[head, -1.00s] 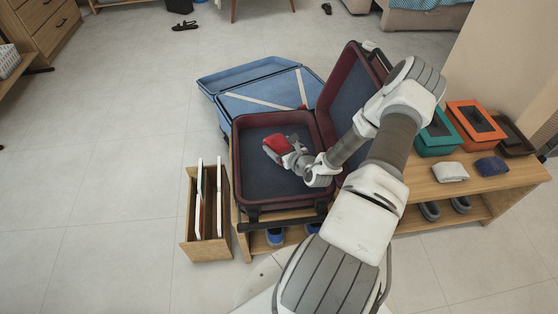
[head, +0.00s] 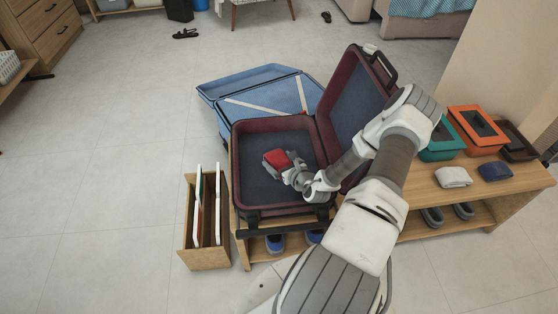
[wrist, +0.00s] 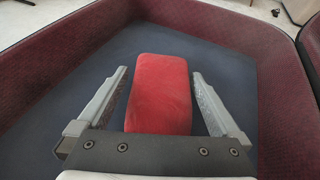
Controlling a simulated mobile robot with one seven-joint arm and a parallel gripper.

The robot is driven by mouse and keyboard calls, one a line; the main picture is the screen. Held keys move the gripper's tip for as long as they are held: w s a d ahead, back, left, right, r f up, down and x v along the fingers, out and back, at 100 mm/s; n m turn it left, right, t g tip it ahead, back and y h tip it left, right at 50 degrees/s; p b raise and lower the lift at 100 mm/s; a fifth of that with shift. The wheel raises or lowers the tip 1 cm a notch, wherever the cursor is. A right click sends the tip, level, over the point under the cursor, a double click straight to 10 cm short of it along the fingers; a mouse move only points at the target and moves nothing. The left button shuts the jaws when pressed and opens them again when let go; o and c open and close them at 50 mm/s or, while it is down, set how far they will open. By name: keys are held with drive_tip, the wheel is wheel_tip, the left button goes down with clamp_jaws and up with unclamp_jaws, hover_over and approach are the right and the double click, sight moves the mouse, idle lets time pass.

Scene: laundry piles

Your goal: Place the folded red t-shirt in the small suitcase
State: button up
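The small suitcase (head: 252,190) is maroon with a dark blue lining and lies open on the wooden bench, its lid raised at the right. The folded red t-shirt (head: 277,158) is inside its base half. In the wrist view the red t-shirt (wrist: 160,92) is a compact rounded bundle over the dark lining (wrist: 80,75). My gripper (wrist: 158,75) is open around it, one finger on each side, with narrow gaps showing. In the head view my gripper (head: 288,168) covers the shirt's near right part. The shirt's underside is hidden; it appears to rest on the suitcase floor.
A larger open blue suitcase (head: 235,88) stands behind. A wooden divider box (head: 203,257) is at the left of the bench. Teal (head: 441,143) and orange (head: 478,128) boxes and folded cloths (head: 453,177) lie at the right. The suitcase walls rise around my gripper.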

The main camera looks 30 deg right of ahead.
drive_tip(key=shift+r, duration=0.1)
drive_tip(key=shift+s+r, duration=0.25)
drive_tip(key=p+v, duration=0.3)
drive_tip(key=v, duration=0.8)
drive_tip(key=shift+s+p, duration=0.3)
drive_tip(key=shift+p, duration=0.1)
drive_tip(key=shift+w, duration=0.1)
